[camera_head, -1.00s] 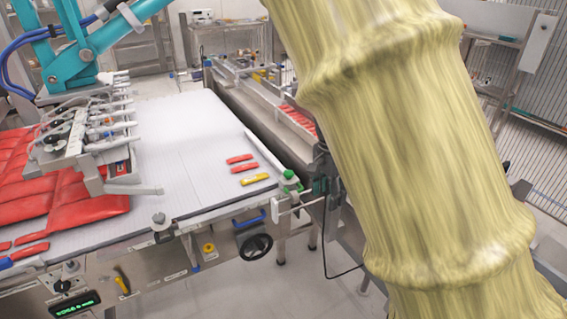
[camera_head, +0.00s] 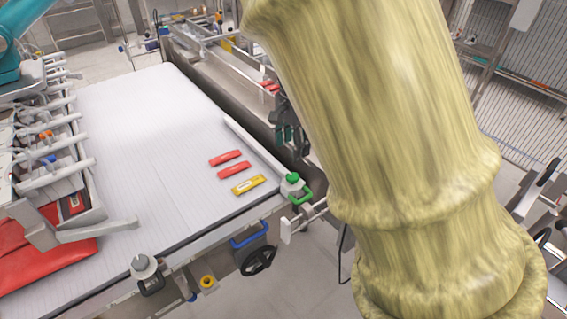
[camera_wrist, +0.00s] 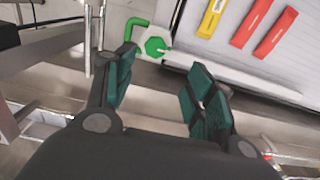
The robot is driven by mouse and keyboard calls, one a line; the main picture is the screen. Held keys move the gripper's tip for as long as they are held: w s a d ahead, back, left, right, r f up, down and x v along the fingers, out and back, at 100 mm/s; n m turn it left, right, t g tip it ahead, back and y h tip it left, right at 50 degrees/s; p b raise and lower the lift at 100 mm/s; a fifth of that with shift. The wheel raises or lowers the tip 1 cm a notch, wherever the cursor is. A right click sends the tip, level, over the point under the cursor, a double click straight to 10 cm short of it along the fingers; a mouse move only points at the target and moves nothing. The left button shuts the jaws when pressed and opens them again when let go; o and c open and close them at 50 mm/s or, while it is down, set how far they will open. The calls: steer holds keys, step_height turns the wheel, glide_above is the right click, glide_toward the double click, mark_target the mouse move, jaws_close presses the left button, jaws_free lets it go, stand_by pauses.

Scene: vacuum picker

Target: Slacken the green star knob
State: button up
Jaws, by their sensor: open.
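The green star knob (camera_head: 292,178) sits on a light block at the near right corner of the white conveyor, at the end of a white guide rail. A green handle (camera_head: 302,196) is just beside it. The knob also shows in the wrist view (camera_wrist: 155,46), at top centre, beyond the fingertips and between their lines. My gripper (camera_wrist: 160,90) is open and empty, with dark green finger pads apart. In the head view my gripper (camera_head: 292,130) is partly hidden behind my yellow-sleeved arm, above and behind the knob.
Two red packs (camera_head: 232,164) and a yellow pack (camera_head: 248,184) lie on the conveyor (camera_head: 150,130) left of the knob. The guide rail (camera_head: 255,148) runs back from the knob. A blue handle (camera_head: 250,236) and black handwheel (camera_head: 258,260) are below the edge.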

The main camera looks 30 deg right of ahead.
mark_target(293, 176)
steer(key=s+f, duration=0.2)
steer(key=shift+s+f+p, duration=0.2)
steer(key=shift+s+p, duration=0.1)
steer(key=f, duration=0.1)
steer(key=w+f, duration=0.1)
steer(key=f, duration=0.1)
steer(key=w+f, duration=0.1)
steer(key=f, duration=0.1)
steer(key=shift+w+f+p, duration=0.1)
steer(key=shift+w+p, duration=0.15)
steer(key=shift+p, duration=0.05)
steer(key=shift+f, duration=0.35)
steer(key=shift+s+f, duration=0.4)
steer(key=shift+s, duration=0.3)
steer(key=shift+w+f, duration=0.35)
steer(key=shift+w, duration=0.1)
steer(key=shift+s+r, duration=0.2)
steer(key=shift+s, duration=0.1)
steer(key=c, duration=0.5)
steer(key=shift+f, duration=0.1)
steer(key=c, duration=0.5)
